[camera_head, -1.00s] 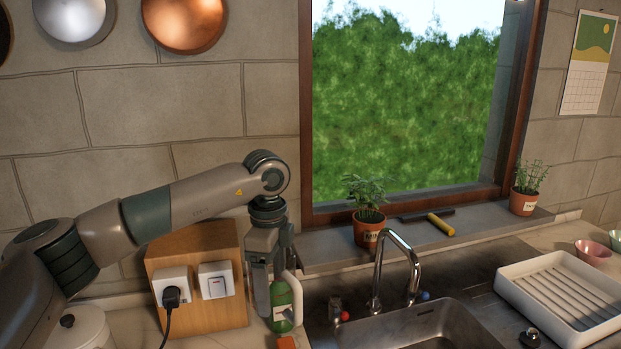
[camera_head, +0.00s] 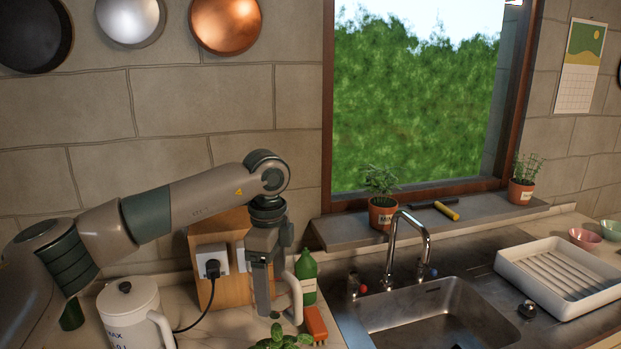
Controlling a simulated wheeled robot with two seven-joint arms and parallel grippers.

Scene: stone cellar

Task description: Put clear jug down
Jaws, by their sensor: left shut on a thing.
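My left gripper (camera_head: 263,308) points down over the counter, left of the sink, in the head view. It is shut on the clear jug. Of the jug I make out only a pale curved handle (camera_head: 293,297) just right of the fingers; its body is hard to see, and I cannot tell whether its base touches the counter. My right gripper is not in view.
A white lidded jug (camera_head: 130,315) and a wooden socket box (camera_head: 226,264) stand left. The sink (camera_head: 430,312) and white drying tray (camera_head: 560,278) lie right.

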